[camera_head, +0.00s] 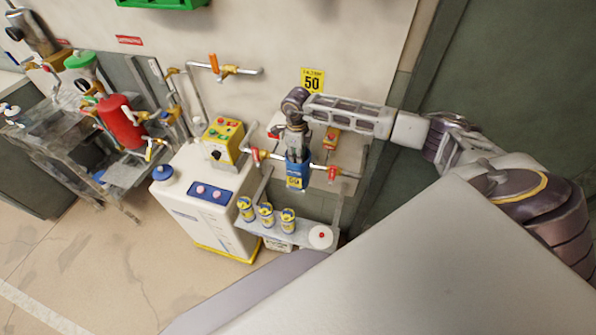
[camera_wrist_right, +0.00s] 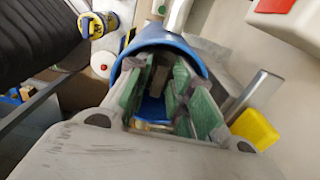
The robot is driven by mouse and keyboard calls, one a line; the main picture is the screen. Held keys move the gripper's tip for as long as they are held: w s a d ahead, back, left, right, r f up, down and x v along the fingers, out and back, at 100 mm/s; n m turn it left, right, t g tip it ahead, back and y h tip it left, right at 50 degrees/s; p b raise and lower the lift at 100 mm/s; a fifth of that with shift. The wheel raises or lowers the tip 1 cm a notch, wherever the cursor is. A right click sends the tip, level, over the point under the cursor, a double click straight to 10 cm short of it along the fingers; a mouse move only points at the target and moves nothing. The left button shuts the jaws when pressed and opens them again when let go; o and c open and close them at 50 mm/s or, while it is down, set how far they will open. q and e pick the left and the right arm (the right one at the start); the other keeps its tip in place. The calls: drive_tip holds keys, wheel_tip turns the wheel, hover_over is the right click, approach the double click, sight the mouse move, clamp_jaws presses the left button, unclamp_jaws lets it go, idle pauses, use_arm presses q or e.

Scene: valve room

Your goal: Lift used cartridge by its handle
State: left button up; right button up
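A blue cylinder with a yellow label (camera_head: 297,173) sits on the red-valved pipework in the head view; I take it to be the used cartridge's housing. My right gripper (camera_head: 297,140) points down at its top. In the right wrist view, the blue curved rim (camera_wrist_right: 160,45) surrounds the far part of my right gripper (camera_wrist_right: 166,80). Its green-padded fingers stand apart, with blue surface visible between them. I cannot make out a handle clearly, and no grip on one shows. My left gripper is not in view.
Several yellow-and-blue canisters (camera_head: 266,215) and a white round container (camera_head: 320,237) stand on a low shelf. A white cabinet (camera_head: 205,210) is left of the housing. Red valve handles (camera_head: 333,173) flank it closely.

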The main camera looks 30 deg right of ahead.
clamp_jaws()
idle(0.5)
drive_tip(key=shift+r, duration=0.2)
wheel_tip(320, 180, up, 18)
drive_tip(key=b, duration=0.3)
drive_tip(key=shift+f, duration=0.15)
idle(0.6)
